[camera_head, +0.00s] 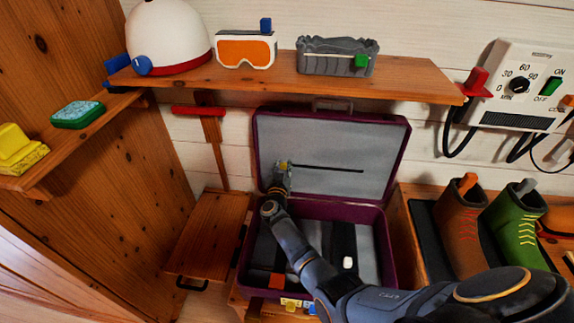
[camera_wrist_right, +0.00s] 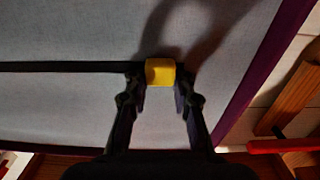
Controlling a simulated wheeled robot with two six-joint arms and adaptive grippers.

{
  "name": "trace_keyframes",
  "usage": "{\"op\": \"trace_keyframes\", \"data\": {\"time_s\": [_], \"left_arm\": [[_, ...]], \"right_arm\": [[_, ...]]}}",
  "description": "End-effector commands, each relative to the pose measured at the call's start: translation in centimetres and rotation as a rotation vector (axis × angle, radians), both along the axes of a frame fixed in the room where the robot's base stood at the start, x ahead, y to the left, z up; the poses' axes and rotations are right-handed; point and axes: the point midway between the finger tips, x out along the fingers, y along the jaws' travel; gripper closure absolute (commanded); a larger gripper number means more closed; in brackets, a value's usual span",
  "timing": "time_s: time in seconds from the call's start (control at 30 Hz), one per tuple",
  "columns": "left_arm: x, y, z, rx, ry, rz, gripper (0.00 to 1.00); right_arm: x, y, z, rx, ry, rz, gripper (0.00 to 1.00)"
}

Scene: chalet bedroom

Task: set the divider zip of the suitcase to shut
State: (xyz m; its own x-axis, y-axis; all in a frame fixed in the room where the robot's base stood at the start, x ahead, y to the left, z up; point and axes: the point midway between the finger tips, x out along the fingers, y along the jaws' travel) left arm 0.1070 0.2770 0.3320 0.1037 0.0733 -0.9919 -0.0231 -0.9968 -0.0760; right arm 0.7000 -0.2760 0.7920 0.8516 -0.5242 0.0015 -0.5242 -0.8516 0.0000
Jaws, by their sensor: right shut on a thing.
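The suitcase (camera_head: 262,140) stands open with a purple rim, its lid upright against the wall. A grey divider panel (camera_head: 345,145) fills the lid. A dark zip line (camera_head: 330,168) runs across the divider, to the right of my gripper in the head view. The yellow zip pull (camera_wrist_right: 160,72) sits at the end of this line, near the lid's left side in the head view. My right gripper (camera_wrist_right: 160,93) is shut on the yellow pull, with one finger on each side. My left gripper is not in view.
A wooden shelf (camera_head: 410,82) with a helmet (camera_head: 167,35), goggles (camera_head: 245,51) and a grey item (camera_head: 337,58) overhangs the lid. Boots (camera_head: 460,215) stand at right. The suitcase base holds dark straps and a white item (camera_head: 347,262).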

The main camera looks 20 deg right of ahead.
Motion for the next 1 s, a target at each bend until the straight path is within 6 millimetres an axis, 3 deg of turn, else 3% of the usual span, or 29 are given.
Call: {"op": "trace_keyframes", "data": {"time_s": [0.17, 0.2, 0.4, 0.73, 1.0], "left_arm": [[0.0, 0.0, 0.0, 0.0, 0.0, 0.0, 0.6], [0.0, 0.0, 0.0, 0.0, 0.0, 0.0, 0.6], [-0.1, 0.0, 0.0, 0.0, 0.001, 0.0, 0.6], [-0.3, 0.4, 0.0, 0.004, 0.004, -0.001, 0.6], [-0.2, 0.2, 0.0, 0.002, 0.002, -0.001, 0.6]], "right_arm": [[0.1, 0.2, 0.1, 0.004, -0.001, 0.005, 1.0], [0.1, 0.2, 0.1, 0.004, -0.001, 0.005, 0.74], [0.1, 0.2, 0.1, 0.003, -0.001, 0.004, 0.51], [0.1, 0.1, 0.6, 0.004, -0.003, 0.001, 0.51], [0.1, 0.1, 6.1, 0.004, -0.006, 0.003, 0.51]]}}
